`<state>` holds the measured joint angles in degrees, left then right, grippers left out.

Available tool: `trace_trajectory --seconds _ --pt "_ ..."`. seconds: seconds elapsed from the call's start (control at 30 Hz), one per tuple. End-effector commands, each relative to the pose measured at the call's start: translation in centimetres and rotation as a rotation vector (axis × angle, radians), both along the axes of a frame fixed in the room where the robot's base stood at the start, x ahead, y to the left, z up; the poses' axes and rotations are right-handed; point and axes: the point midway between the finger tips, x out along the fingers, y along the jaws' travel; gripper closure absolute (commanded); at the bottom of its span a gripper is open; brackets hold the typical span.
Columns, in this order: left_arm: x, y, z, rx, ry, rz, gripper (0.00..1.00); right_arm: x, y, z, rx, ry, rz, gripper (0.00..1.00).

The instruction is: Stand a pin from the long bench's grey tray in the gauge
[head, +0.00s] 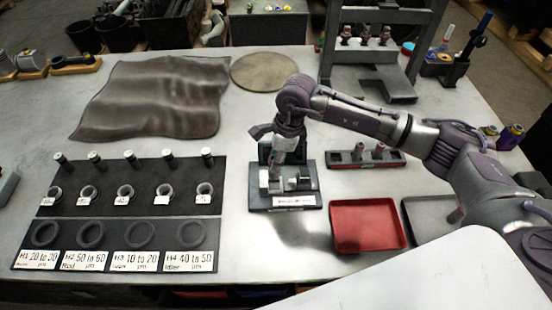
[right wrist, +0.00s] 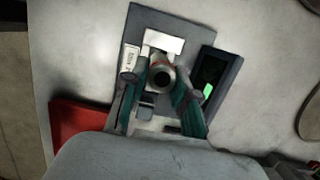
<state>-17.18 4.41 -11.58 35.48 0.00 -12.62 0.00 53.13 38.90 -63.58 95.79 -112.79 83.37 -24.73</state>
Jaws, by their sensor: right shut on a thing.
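The gauge (head: 284,201) is a dark plate with small blocks, a white label and an upright display behind; it also shows in the right wrist view (right wrist: 190,25), where its display (right wrist: 209,90) glows green. My right gripper (head: 279,158) is directly over the gauge, pointing down. In the right wrist view its fingers are shut on a round metal pin (right wrist: 162,75), seen end-on. The pin's lower end is hidden, so I cannot tell whether it touches the gauge. The grey tray (head: 411,220) is at the right, partly covered by my arm. My left gripper is out of view.
A red tray (head: 368,225) stands between the gauge and the grey tray. A red-edged rack (head: 345,160) with metal parts is behind. A dark board (head: 100,200) with pins, rings and labels lies left. A press frame (head: 375,75) stands at the back right.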

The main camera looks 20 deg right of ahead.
Motion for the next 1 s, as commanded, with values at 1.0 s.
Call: trace_trajectory --seconds 1.0 --pt "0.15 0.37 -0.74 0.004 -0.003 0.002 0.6 0.12 0.05 0.12 0.001 -0.004 0.0 1.0"
